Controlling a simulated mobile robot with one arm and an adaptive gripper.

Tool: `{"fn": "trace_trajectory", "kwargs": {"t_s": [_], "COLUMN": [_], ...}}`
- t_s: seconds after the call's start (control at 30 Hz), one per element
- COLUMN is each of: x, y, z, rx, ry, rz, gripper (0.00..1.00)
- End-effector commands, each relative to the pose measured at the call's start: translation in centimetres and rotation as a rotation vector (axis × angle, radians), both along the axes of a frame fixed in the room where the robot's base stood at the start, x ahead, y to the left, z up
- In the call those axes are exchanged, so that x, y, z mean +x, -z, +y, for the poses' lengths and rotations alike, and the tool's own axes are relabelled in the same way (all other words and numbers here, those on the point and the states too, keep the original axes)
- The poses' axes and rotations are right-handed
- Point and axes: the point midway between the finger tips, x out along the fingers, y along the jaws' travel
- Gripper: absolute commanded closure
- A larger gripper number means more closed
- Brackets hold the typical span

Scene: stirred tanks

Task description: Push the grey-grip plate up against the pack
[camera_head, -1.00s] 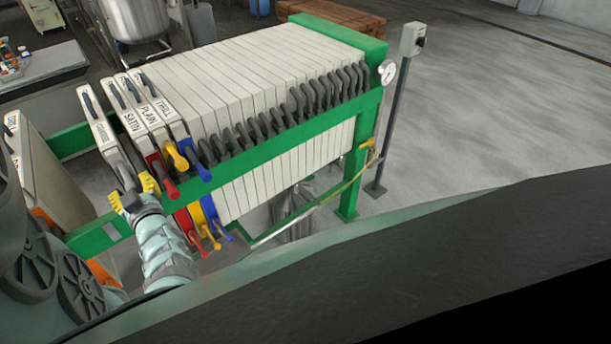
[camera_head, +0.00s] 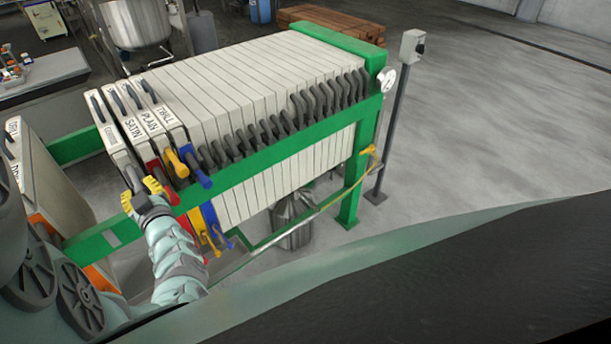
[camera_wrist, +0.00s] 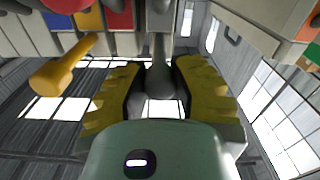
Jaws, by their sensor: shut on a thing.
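The grey-grip plate (camera_head: 112,138) hangs upright on the green frame, at the left end of the row. In the wrist view the grey grip (camera_wrist: 160,80) stands between the two fingers of my gripper (camera_wrist: 158,88). The plate's lower part is hidden behind the rail and my arm.
Red, yellow (camera_head: 177,163) and blue (camera_head: 197,170) grips stick out just right of my gripper. The green rail (camera_head: 255,160) runs along the near side. A separate thick plate (camera_head: 45,185) stands at the left, with open room between it and the grey-grip plate.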

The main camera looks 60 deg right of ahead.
Motion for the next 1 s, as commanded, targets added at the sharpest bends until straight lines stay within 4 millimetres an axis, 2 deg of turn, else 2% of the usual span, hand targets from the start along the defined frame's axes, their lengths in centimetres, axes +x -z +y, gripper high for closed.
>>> {"fn": "trace_trajectory", "kwargs": {"t_s": [0.13, 0.5, 0.53, 0.8, 1.0], "x": [-0.38, -0.51, -0.51, -0.46, -0.43], "y": [0.25, 0.3, 0.29, 0.17, 0.12], "z": [-1.16, -1.45, -1.45, -1.33, -1.29], "rx": [0.002, 0.004, 0.004, 0.002, 0.002], "ry": [0.008, 0.011, 0.011, 0.008, 0.006], "rz": [0.01, 0.011, 0.011, 0.007, 0.006], "gripper": [1.0, 1.0, 0.7, 0.42, 0.41]}}
